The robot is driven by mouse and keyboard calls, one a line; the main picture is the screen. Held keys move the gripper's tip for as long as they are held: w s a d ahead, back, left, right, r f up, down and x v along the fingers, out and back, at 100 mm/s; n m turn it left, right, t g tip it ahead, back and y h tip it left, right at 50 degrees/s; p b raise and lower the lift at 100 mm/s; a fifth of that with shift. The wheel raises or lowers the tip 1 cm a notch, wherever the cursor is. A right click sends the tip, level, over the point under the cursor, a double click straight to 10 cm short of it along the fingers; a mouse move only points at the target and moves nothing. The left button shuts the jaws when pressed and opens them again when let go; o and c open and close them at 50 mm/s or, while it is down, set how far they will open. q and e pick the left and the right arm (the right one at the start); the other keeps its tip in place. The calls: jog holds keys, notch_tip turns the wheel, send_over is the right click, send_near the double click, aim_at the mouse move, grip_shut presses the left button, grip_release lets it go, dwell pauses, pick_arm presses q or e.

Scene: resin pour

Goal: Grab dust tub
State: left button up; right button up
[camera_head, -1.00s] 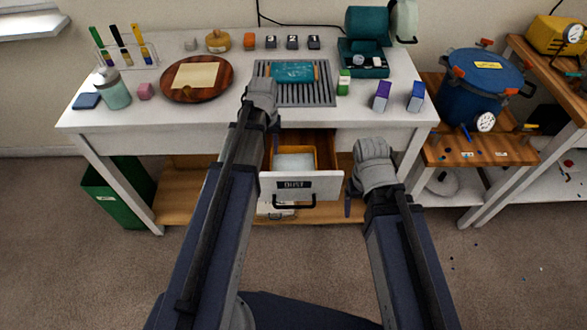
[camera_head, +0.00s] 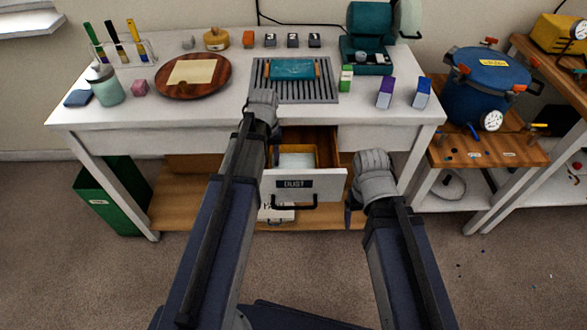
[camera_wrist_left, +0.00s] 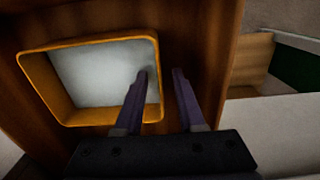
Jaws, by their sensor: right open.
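The dust tub is an orange-yellow rectangular tub (camera_head: 318,156) with pale contents, inside the open drawer (camera_head: 330,187) labelled DUST. In the left wrist view the tub (camera_wrist_left: 88,41) fills the upper left. My left gripper (camera_wrist_left: 161,74) is open there, with one finger over the tub's interior and the other outside its right wall. I cannot tell whether either finger touches the wall. In the head view my left gripper (camera_head: 276,154) reaches down at the drawer's left side, its fingers partly hidden. My right gripper (camera_head: 352,205) hangs right of the drawer front, empty.
The white table (camera_head: 200,115) holds a wooden plate (camera_head: 213,86), a grey slatted rack (camera_head: 318,95) and small boxes above the drawer. A green bin (camera_head: 112,195) stands below left. A blue pressure pot (camera_head: 485,85) stands on the right bench.

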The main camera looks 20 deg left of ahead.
pick_arm(q)
grip_shut()
dwell(1.4)
